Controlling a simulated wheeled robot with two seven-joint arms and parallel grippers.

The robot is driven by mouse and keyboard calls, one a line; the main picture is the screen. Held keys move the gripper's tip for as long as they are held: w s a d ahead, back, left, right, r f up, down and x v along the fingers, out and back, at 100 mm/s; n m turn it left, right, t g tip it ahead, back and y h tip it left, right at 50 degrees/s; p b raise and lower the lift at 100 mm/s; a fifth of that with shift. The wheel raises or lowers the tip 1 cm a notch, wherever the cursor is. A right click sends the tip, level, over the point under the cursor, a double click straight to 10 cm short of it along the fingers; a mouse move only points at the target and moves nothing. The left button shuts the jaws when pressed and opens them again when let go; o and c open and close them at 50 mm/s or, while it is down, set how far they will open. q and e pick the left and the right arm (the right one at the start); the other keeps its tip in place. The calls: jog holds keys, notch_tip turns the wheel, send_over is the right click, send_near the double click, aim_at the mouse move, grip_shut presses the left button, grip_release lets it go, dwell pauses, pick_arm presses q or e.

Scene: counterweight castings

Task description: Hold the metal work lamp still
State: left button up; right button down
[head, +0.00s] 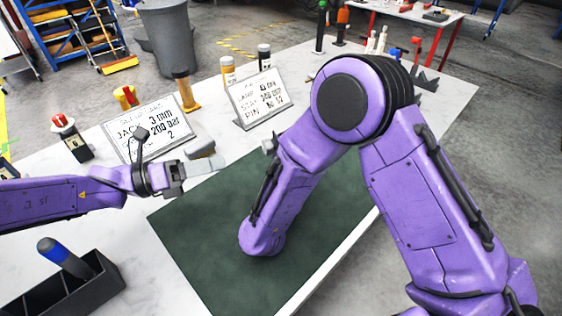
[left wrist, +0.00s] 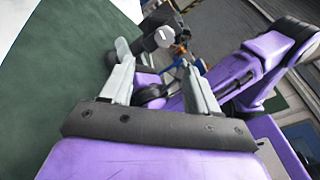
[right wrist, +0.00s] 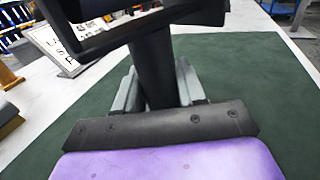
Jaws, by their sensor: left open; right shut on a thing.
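A dark upright post (right wrist: 155,65) with a dark framed head (right wrist: 150,20) stands between the fingers of my right gripper (right wrist: 156,88) in the right wrist view; I take it to be the work lamp. The gripper is shut on the post, over the green mat (right wrist: 270,70). In the head view my right arm hides this gripper and most or all of the lamp. My left gripper (head: 203,167) is over the far left edge of the mat, apart from the lamp. In the left wrist view its fingers (left wrist: 156,62) are spread, with nothing between them.
Two sign cards (head: 155,118) (head: 257,98) stand behind the mat, among several bottles and tools. A small grey-topped block (head: 201,149) lies near my left gripper. A black compartment tray (head: 65,287) holds a blue-capped tool at the front left. The mat's near part is clear.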

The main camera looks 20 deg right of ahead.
aim_at(264, 149)
pick_arm(q)
jog(key=d+n, duration=0.3)
jog(key=n, duration=0.6)
jog(key=d+n, duration=0.3)
jog(key=n, duration=0.6)
jog(key=d+n, duration=0.4)
jog(key=n, duration=0.5)
jog(key=shift+s+r+n+h, duration=0.1)
jog(key=shift+n+h, duration=0.2)
jog(key=shift+a, duration=0.1)
jog(key=c, duration=1)
